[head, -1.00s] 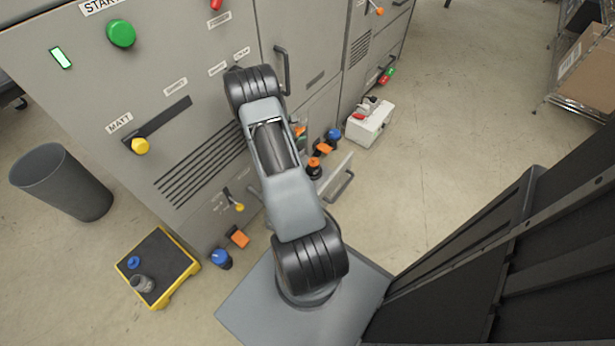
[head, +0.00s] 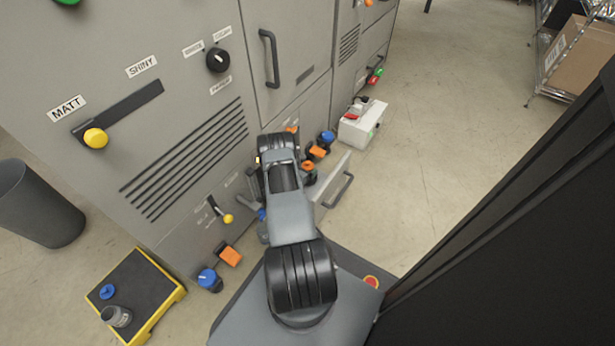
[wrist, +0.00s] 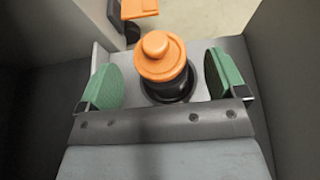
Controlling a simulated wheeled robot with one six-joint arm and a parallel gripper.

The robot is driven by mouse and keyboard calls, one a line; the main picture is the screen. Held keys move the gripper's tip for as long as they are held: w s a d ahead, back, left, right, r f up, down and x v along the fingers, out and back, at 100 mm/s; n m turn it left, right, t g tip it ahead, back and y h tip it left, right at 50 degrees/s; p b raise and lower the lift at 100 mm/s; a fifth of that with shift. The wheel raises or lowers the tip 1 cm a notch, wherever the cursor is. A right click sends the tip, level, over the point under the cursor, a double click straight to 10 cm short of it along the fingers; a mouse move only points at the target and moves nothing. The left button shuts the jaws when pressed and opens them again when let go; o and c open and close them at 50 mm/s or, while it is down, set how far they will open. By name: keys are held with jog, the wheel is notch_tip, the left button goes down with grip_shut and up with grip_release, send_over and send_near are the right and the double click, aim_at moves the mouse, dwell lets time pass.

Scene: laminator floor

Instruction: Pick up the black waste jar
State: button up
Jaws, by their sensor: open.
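A black jar with an orange knobbed lid (wrist: 162,68) stands upright in the wrist view, on a light grey surface between dark walls. In the head view, a black jar with an orange top (head: 309,173) shows by the open drawer at the foot of the machine, partly behind my arm. My gripper (wrist: 166,82) is open, with one green pad left of the jar and the other right of it. A gap shows on each side of the jar. How deep the jar sits between the pads is hard to tell. In the head view the fingers are hidden.
The drawer's front with a handle (head: 338,190) stands right of my arm. A white box (head: 362,124), a yellow-edged step (head: 160,283) and a grey bin (head: 40,205) stand on the floor.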

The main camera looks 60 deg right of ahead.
aim_at(308, 166)
jog(key=shift+b+x, duration=0.55)
jog(key=shift+x, duration=1)
jog(key=shift+c, duration=0.4)
jog(key=c, duration=1)
jog(key=shift+c, duration=0.5)
jog(key=shift+r, duration=0.15)
